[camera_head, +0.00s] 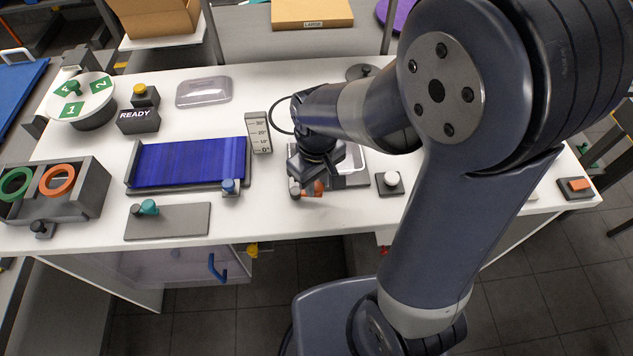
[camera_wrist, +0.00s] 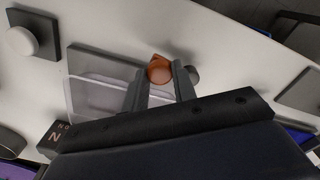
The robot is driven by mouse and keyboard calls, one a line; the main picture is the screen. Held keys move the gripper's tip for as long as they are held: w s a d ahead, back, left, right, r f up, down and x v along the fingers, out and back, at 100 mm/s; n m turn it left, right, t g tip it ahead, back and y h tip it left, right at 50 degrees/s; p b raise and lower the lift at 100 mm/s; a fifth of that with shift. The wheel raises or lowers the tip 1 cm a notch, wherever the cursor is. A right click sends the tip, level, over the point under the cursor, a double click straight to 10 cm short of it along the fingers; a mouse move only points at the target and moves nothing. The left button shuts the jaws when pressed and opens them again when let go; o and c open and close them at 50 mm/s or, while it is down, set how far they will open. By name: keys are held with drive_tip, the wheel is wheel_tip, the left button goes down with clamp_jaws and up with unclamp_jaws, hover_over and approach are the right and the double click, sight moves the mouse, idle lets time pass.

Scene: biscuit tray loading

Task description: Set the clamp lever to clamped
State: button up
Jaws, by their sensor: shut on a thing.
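An orange knob (camera_head: 318,187), which looks like the handle of the clamp lever, sits at the front left corner of a fixture with a clear tray (camera_head: 352,163). My gripper (camera_head: 308,186) reaches down to it from above. In the wrist view the orange knob (camera_wrist: 160,70) is between the two fingertips, and my gripper (camera_wrist: 161,78) is shut on it. A small grey round part (camera_wrist: 192,75) shows just beside the right finger. The clear tray (camera_wrist: 95,95) lies left of the fingers there. The lever's arm and pivot are mostly hidden.
A white button on a dark base (camera_head: 391,180) stands just right of the fixture. An upright angle scale (camera_head: 259,134) and a blue slatted bed (camera_head: 190,163) are to the left. A grey plate with a teal knob (camera_head: 168,222) lies front left. The white table's front edge is close.

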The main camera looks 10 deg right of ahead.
sight(317, 185)
drive_tip(key=o, duration=1)
drive_tip(key=shift+r, duration=0.1)
wheel_tip(317, 185, up, 11)
drive_tip(key=shift+f, duration=0.2)
idle(0.4)
